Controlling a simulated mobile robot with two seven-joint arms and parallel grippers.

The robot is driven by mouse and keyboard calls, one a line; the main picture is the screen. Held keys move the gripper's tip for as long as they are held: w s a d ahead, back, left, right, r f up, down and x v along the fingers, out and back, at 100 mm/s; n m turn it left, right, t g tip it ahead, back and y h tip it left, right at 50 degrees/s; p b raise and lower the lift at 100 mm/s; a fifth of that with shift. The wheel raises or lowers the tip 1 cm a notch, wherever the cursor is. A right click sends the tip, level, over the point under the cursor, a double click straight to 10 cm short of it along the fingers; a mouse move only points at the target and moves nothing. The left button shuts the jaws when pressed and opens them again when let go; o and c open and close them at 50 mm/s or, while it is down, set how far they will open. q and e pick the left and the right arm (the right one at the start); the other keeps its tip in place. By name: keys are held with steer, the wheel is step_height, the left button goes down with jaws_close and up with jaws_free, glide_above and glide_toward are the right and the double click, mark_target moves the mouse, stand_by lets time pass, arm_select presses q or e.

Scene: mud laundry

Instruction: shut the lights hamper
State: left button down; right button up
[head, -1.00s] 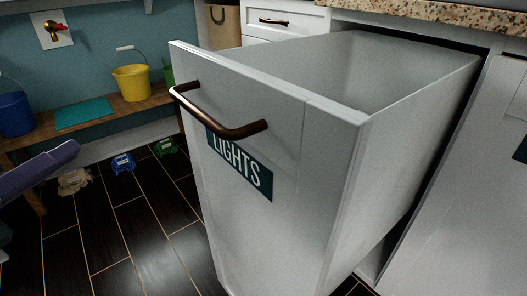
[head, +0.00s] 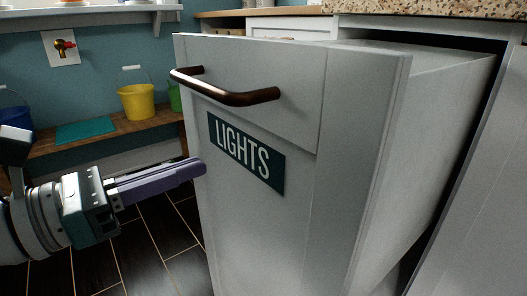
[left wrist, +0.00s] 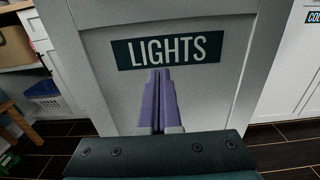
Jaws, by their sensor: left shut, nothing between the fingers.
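The lights hamper (head: 265,215) is a white pull-out bin with a dark "LIGHTS" label (head: 246,152) and a bronze bar handle (head: 232,97). It stands pulled out from the cabinet under the counter. My left gripper (head: 202,168) is at the left edge of the hamper front in the head view, below the handle, with its purple fingers together and empty. In the left wrist view the fingertips (left wrist: 159,72) point at the front panel (left wrist: 205,100), just under the label. Whether they touch it I cannot tell. My right gripper is not in view.
A granite counter (head: 440,8) is above the hamper. A wooden bench (head: 105,137) at the left holds a yellow bucket (head: 137,102), a blue bucket (head: 12,118) and a teal mat (head: 86,131). Dark tiled floor (head: 150,245) is clear at the lower left.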

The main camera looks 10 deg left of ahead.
mark_target(231, 156)
arm_select(q)
steer(key=shift+x, duration=1.95)
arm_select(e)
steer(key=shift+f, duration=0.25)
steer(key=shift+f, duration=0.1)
